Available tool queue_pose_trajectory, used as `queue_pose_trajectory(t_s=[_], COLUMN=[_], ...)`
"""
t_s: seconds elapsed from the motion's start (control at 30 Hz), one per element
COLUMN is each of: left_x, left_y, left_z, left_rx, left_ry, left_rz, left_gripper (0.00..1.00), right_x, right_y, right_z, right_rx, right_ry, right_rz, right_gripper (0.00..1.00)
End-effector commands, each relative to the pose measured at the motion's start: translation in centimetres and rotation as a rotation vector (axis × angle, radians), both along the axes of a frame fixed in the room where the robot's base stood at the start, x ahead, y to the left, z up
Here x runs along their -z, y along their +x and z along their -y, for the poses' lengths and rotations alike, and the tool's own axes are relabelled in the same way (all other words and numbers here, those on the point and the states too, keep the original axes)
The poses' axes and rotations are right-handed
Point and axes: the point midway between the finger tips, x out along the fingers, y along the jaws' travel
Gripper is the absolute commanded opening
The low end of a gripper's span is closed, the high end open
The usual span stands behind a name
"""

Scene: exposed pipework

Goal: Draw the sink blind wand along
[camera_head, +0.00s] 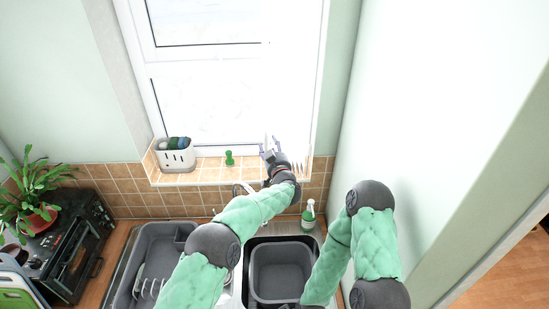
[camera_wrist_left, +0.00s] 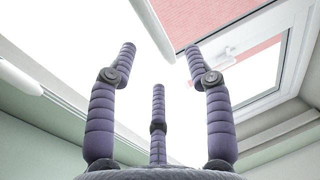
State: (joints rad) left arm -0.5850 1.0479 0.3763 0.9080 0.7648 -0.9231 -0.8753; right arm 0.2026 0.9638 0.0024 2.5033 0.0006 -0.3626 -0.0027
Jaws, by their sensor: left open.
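My left gripper (camera_head: 269,150) is raised at the right part of the window, just above the sill. In the left wrist view its three purple fingers (camera_wrist_left: 160,60) are spread open, with nothing between them. A thin pale upright piece beside the fingers in the head view may be the blind wand; I cannot tell it clearly from the bright window. In the left wrist view a white rod with a rounded end (camera_wrist_left: 18,78) lies at the left, apart from the fingers; it may be the wand. My right gripper is not in view.
The tiled sill (camera_head: 205,177) holds a white basket (camera_head: 176,160) and a green object (camera_head: 229,158). Below are the sink basin (camera_head: 280,270), a bottle (camera_head: 308,215) and a dish rack (camera_head: 150,265). A wall (camera_head: 440,120) stands close on the right. The window handle (camera_wrist_left: 225,58) is beyond the fingers.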

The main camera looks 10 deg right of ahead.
Motion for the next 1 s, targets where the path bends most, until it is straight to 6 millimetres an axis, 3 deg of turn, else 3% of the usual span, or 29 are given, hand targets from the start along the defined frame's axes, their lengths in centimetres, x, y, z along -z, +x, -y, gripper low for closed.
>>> queue_pose_trajectory(t_s=[0.2, 0.4, 1.0], left_x=[0.0, 0.0, 0.1], left_y=[-3.3, -5.4, -6.0], left_z=[0.1, 0.1, 0.0], left_rx=[0.003, 0.001, 0.0], left_ry=[0.001, 0.0, 0.0], left_rz=[0.0, 0.0, 0.0], left_gripper=[0.51, 0.51, 0.51], right_x=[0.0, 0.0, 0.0], right_y=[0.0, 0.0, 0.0], right_z=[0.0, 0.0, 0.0], right_rx=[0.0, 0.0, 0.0], right_ry=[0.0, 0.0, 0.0], right_rz=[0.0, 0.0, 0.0], right_gripper=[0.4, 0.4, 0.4])
